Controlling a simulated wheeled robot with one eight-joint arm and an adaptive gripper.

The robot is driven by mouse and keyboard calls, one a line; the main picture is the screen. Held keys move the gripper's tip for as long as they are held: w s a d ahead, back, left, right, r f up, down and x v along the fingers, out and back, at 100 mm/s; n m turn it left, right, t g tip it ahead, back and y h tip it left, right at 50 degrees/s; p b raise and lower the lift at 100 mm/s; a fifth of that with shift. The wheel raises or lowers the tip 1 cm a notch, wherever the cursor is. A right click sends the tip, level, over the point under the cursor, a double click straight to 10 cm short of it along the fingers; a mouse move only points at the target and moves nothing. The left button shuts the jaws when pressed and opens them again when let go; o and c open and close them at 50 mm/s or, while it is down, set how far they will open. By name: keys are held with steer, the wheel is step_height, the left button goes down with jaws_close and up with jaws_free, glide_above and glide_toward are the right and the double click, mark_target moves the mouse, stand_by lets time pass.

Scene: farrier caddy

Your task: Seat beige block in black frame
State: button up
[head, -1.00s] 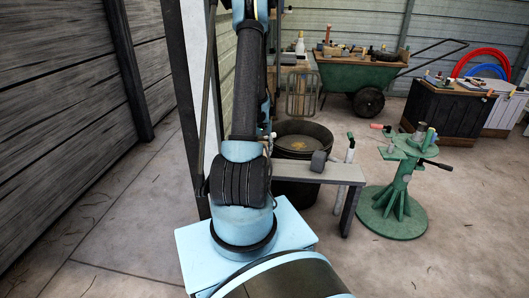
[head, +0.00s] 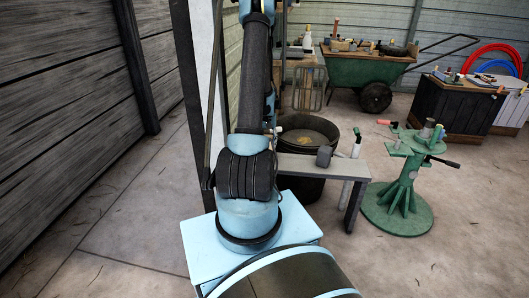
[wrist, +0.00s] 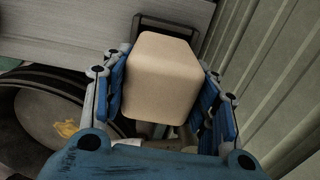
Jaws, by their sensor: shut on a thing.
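A beige block (wrist: 162,80) with rounded edges fills the middle of the wrist view. My gripper (wrist: 162,95) is shut on it, with blue finger pads at its left and right sides. In the wrist view a thin dark frame (wrist: 165,16) shows partly behind the block's upper edge; the block hides much of it, and I cannot tell whether it is the black frame of the task. The block appears apart from it. My gripper and the block are not visible in the head view, where only my arm shows.
A dark round tub (head: 305,135) stands behind a low grey bench (head: 325,168) bearing a grey tool head. A green stand (head: 400,200) is at right. A green wheelbarrow (head: 360,72) and dark cabinet (head: 455,105) stand at the back. The floor at left is clear.

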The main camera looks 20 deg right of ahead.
steer(key=shift+f, duration=1.75)
stand_by(1.0)
steer(key=o, duration=1.3)
